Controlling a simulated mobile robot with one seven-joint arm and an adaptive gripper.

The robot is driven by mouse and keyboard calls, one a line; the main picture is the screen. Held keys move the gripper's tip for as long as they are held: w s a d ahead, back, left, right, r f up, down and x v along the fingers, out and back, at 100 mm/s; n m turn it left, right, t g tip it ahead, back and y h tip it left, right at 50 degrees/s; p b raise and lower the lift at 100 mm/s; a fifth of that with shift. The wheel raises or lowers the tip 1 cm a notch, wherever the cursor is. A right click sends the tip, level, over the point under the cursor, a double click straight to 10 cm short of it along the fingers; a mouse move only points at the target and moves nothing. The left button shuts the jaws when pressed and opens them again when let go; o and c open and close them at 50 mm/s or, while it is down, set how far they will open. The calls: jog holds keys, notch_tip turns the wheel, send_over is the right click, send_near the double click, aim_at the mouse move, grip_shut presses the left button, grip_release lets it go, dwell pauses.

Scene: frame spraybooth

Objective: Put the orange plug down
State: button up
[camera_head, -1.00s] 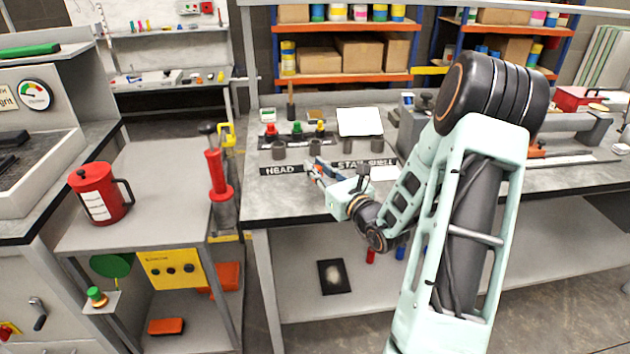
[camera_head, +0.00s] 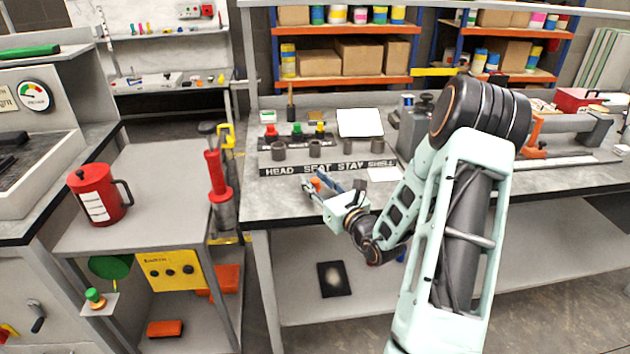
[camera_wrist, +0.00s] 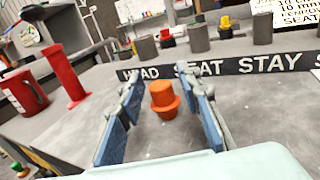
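The orange plug (camera_wrist: 163,98) is upright between my gripper's fingers in the wrist view, and appears to stand on the grey bench top (camera_wrist: 165,140). In the head view only a small orange patch of the plug (camera_head: 316,185) shows between the fingers. My gripper (camera_head: 312,182) is low over the bench in front of the label strip. In the wrist view my gripper (camera_wrist: 160,85) has its blue-padded fingers apart, with a gap on both sides of the plug. The label strip (camera_head: 328,165) reads HEAD, SEAT, STAY, SHELL, with several grey cups (camera_head: 315,149) behind it.
Red (camera_head: 271,131), green (camera_head: 297,129) and yellow (camera_head: 320,128) plugs stand behind the cups. A white sign (camera_head: 360,122) stands at the back. A red pump-like tool (camera_head: 217,175) and a red jug (camera_head: 97,195) are to the left. Bare bench lies left of my gripper.

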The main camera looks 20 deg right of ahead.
jog(key=shift+r, duration=0.25)
jog(key=s+d, duration=0.1)
jog(key=s, duration=1.1)
jog(key=shift+d, duration=0.2)
